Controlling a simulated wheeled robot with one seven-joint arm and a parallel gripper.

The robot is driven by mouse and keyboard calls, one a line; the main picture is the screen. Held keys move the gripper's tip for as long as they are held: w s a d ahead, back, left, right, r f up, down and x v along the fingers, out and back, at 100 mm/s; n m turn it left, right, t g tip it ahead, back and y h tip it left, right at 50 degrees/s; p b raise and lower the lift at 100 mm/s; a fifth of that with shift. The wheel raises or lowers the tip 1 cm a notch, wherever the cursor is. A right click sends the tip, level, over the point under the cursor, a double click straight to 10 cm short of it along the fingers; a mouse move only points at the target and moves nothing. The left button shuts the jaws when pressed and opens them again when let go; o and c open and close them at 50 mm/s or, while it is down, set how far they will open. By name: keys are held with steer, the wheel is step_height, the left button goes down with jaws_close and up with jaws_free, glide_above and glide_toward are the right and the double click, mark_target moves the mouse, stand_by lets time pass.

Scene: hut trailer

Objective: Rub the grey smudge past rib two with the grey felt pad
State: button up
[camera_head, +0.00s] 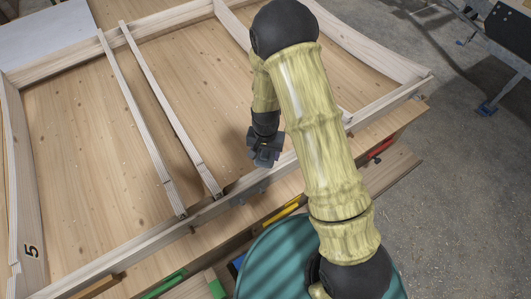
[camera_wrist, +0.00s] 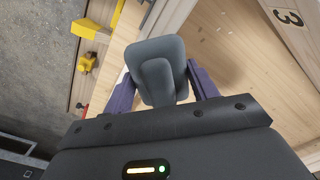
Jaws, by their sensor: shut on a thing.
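My gripper (camera_head: 264,150) hangs over the wooden panel inside the frame, near its front rail. In the wrist view my gripper (camera_wrist: 163,88) has its two dark purple fingers on either side of the grey felt pad (camera_wrist: 158,48), shut on it. The pad is rounded, with a raised grip block on it. I cannot tell whether it touches the wood. I cannot make out the grey smudge in either view. A rib marked 3 (camera_wrist: 289,28) shows at the upper right of the wrist view. No number two is readable.
A board marked 5 (camera_head: 30,240) lies at the left. Two thin slats (camera_head: 139,115) cross the panel left of my gripper. The front rail (camera_head: 232,202) runs close by. Yellow clamp parts (camera_wrist: 89,29) sit beyond the rail in the wrist view. Bare panel (camera_head: 80,150) lies left.

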step_height(320, 180, up, 3)
steer(key=shift+f+p, duration=0.1)
steer(key=shift+p, duration=0.7)
steer(key=shift+w+d+r+p, duration=0.1)
steer(key=shift+w+r+p, duration=0.05)
steer(key=shift+r+p, duration=0.35)
